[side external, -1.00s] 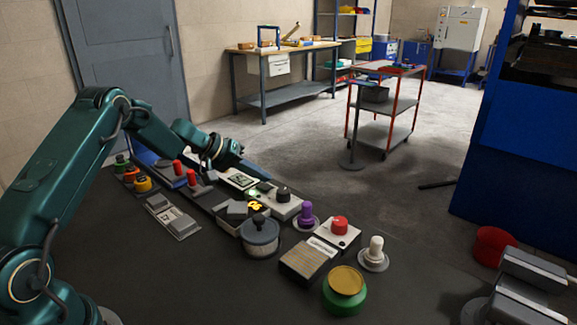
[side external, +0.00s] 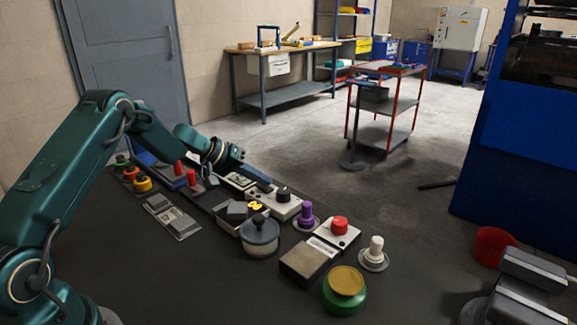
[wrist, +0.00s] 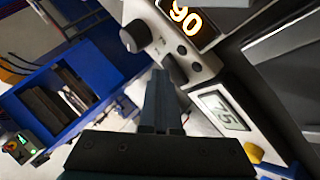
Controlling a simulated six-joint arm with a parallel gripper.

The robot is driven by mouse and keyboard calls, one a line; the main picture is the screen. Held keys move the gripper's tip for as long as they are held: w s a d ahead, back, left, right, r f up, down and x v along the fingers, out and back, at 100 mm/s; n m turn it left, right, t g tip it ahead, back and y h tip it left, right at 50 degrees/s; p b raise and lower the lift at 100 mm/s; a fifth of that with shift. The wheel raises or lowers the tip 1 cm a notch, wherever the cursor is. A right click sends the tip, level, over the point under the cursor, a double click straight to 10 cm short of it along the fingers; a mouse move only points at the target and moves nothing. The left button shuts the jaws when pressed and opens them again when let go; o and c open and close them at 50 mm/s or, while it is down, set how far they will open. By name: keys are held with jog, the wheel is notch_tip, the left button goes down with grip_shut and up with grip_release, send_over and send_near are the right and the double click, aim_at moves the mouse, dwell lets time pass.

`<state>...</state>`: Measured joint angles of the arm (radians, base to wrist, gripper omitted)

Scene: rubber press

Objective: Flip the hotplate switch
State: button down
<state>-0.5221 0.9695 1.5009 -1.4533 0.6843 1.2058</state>
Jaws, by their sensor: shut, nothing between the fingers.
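The white hotplate panel (wrist: 172,48) with an amber "90" display (wrist: 185,15) and a dark round knob (wrist: 135,36) is at the top of the wrist view. In the side view the white unit (side external: 270,209) with a black knob (side external: 283,194) stands mid-bench, next to the amber display. My gripper (wrist: 158,76) is shut and empty. Its fingertips overlap the lower edge of the panel in the wrist view. They seem to hide the switch, and I cannot tell whether they touch it.
A device with a "75" display (wrist: 222,108) lies right of the fingers.

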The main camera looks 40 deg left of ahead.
aim_at(259, 186)
jog(key=shift+r, duration=0.1)
jog(key=shift+a+r, duration=0.15)
jog(key=shift+r, duration=0.4)
jog(key=shift+r, duration=0.1)
jog(key=shift+a+r, duration=0.2)
jog(key=shift+r, duration=1)
jog(key=shift+a+r, duration=0.2)
jog(key=shift+r, duration=0.95)
jog(key=shift+d, duration=0.1)
